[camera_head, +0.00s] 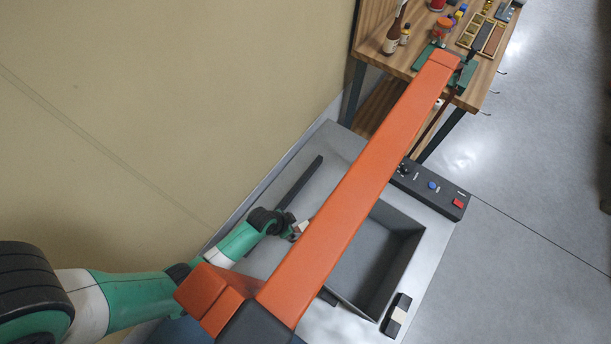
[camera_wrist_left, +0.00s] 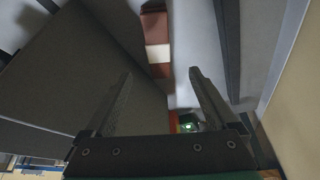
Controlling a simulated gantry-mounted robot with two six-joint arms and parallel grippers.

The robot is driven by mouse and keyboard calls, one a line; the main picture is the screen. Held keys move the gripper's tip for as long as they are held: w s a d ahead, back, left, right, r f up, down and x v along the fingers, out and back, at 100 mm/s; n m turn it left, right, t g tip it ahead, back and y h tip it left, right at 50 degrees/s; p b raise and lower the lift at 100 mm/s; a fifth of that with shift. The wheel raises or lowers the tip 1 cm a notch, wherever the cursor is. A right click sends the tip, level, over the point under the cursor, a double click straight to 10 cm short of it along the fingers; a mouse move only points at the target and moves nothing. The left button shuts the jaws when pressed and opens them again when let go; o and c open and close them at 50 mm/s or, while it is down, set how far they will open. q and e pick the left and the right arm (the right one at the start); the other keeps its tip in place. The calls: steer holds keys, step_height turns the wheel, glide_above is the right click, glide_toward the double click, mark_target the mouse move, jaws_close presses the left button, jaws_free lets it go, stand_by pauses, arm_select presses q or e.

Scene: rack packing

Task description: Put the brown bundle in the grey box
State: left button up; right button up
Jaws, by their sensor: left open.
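The brown bundle (camera_wrist_left: 155,28) with a pale band shows in the left wrist view, ahead of and between my left fingertips. In the head view only a small pale and reddish part of it seems to show by the gripper. My left gripper (camera_wrist_left: 161,80) is open and nothing is between its fingers. In the head view my left gripper (camera_head: 294,231) is low over the grey surface, left of the grey box. The grey box (camera_head: 401,214) is open at the top and looks empty where it shows. Its left part is hidden.
A black bundle with a pale band (camera_head: 397,315) lies right of the box. A dark bar (camera_head: 300,182) lies behind the gripper. A control panel (camera_head: 430,188) with buttons stands behind the box. A wooden workbench (camera_head: 400,55) with bottles and tools is at the back.

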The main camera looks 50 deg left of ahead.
mark_target(301, 229)
arm_select(q)
steer(key=shift+d+f+b, duration=0.1)
steer(key=shift+f+b, duration=0.4)
steer(key=b+x, duration=0.5)
steer(key=shift+f+b, duration=0.3)
steer(key=shift+w+f, duration=0.1)
steer(key=shift+w, duration=0.1)
steer(key=b+x, duration=0.3)
steer(key=x, duration=0.2)
steer(key=shift+d+b, duration=0.15)
steer(key=shift+b, duration=0.25)
jaws_close()
